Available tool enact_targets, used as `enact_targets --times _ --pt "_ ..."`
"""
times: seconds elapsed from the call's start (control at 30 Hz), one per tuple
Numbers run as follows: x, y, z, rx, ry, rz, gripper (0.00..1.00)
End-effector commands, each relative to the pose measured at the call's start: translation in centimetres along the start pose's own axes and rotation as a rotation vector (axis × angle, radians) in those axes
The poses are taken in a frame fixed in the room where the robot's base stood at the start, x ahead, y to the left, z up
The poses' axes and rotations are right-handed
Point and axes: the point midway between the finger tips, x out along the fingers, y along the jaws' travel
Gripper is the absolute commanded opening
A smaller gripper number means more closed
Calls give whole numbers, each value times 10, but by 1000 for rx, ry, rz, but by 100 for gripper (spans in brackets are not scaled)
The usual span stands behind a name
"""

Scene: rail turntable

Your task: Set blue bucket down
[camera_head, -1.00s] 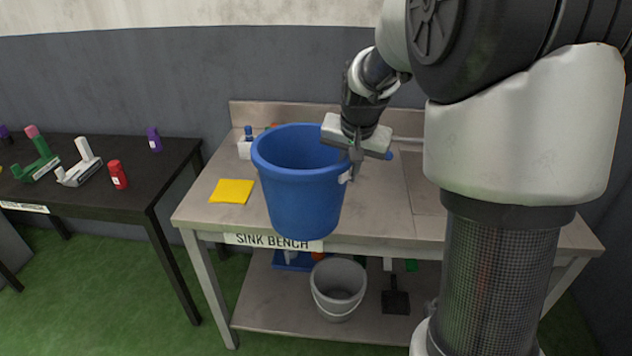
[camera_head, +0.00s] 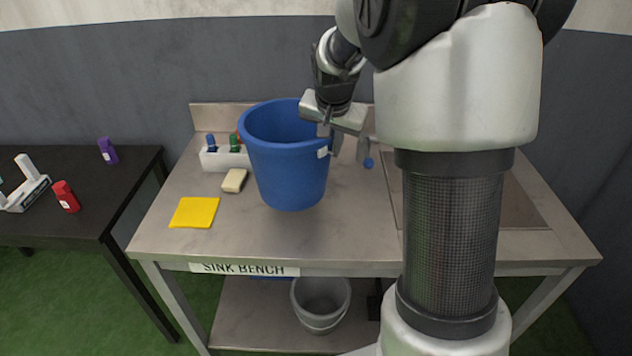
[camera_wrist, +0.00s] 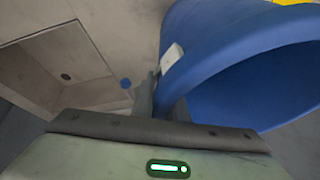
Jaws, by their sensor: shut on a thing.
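The blue bucket (camera_head: 290,176) is upright above the sink bench (camera_head: 230,238), in front of the white bottle holder. I cannot tell for sure whether its base touches the bench top. My gripper (camera_head: 328,130) is shut on the bucket's right side, near the rim. In the wrist view the bucket (camera_wrist: 235,75) fills the right side, with its white tab beside my gripper's fingers (camera_wrist: 160,100). The bucket's inside is only partly seen.
A yellow cloth (camera_head: 194,212) and a pale sponge (camera_head: 234,181) lie left of the bucket. A white holder (camera_head: 226,160) with bottles stands behind. The sink basin (camera_wrist: 50,65) is to the right. A grey bucket (camera_head: 321,300) stands on the lower shelf.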

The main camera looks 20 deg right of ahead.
Motion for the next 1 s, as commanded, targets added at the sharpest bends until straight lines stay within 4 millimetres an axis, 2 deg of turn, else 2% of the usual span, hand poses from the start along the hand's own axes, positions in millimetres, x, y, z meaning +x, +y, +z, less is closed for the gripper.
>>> enact_targets --times 0.13,0.37,0.63,1.0 --pt "21 2 8 2 3 -3 0" --pt "34 4 12 3 6 -4 0" --pt "63 8 25 1 4 -3 0" --pt "68 9 26 2 6 -5 0"
